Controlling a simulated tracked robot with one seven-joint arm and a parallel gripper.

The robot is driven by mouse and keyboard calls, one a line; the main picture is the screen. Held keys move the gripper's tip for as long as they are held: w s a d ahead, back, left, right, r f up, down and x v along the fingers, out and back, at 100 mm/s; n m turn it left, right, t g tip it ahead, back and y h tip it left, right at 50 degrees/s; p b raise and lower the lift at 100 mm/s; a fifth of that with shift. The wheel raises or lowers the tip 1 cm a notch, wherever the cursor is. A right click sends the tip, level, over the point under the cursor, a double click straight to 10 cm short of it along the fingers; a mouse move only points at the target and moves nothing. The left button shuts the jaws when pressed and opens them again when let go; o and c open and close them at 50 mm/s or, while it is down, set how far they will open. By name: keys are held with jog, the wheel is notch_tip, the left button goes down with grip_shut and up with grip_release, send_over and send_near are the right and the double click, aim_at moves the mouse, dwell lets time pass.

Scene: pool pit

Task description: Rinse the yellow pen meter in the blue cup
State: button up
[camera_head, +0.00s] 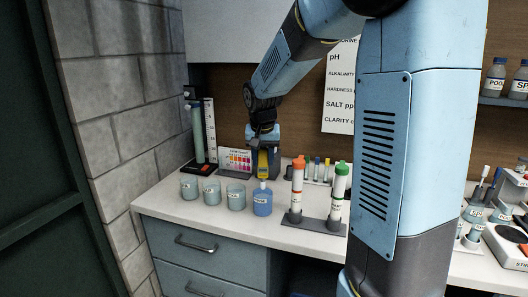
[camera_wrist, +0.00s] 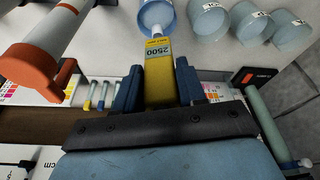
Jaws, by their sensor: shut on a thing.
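My gripper (camera_head: 263,158) is shut on the yellow pen meter (camera_head: 263,167) and holds it tip down over the blue cup (camera_head: 262,205). In the wrist view, the pen meter (camera_wrist: 159,82) sits between the two dark blue fingers of my gripper (camera_wrist: 158,72), with a "2500" label facing the camera. Its pale tip reaches over the mouth of the blue cup (camera_wrist: 142,20). In the head view the tip is at the level of the cup's rim; I cannot tell how far it dips in. The cup stands upright on the white counter.
Several clear cups (camera_head: 212,192) stand left of the blue cup. A rack (camera_head: 315,223) with orange- and green-capped tubes is close on its right. Behind stand a colour chart (camera_head: 236,160) and a green cylinder (camera_head: 198,133). The counter's front edge (camera_head: 200,222) is clear.

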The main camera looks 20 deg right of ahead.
aim_at(263, 178)
jog(key=shift+s+f, duration=0.1)
jog(key=shift+f, duration=2.75)
jog(key=shift+f, duration=1.05)
jog(key=shift+r, duration=5.15)
